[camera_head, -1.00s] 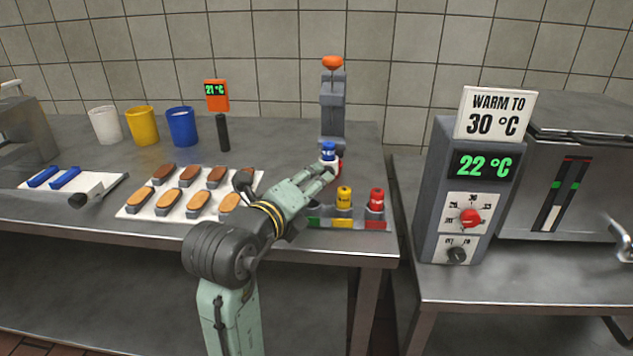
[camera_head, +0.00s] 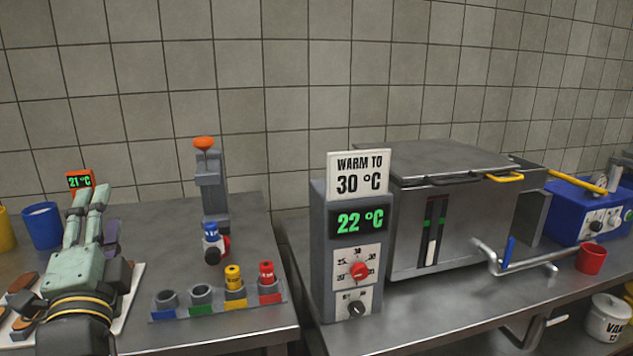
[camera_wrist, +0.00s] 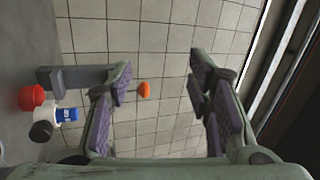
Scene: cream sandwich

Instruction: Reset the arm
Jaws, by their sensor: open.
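My gripper (camera_head: 88,198) is raised above the left table at the left of the head view. Its two fingers point up, away from me, and stand apart. A small bottle with a blue label (camera_head: 211,232) sits at the foot of the grey lever stand (camera_head: 212,190), apart from my gripper. That blue-labelled bottle also shows in the wrist view (camera_wrist: 67,114), left of the fingers.
A rack (camera_head: 218,306) holds yellow (camera_head: 234,278) and red (camera_head: 267,275) bottles, with two empty cups. The heater panel (camera_head: 348,250), reading 22 °C, and a steel box (camera_head: 462,225) stand on the right table. A blue cup (camera_head: 42,227) is behind my arm.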

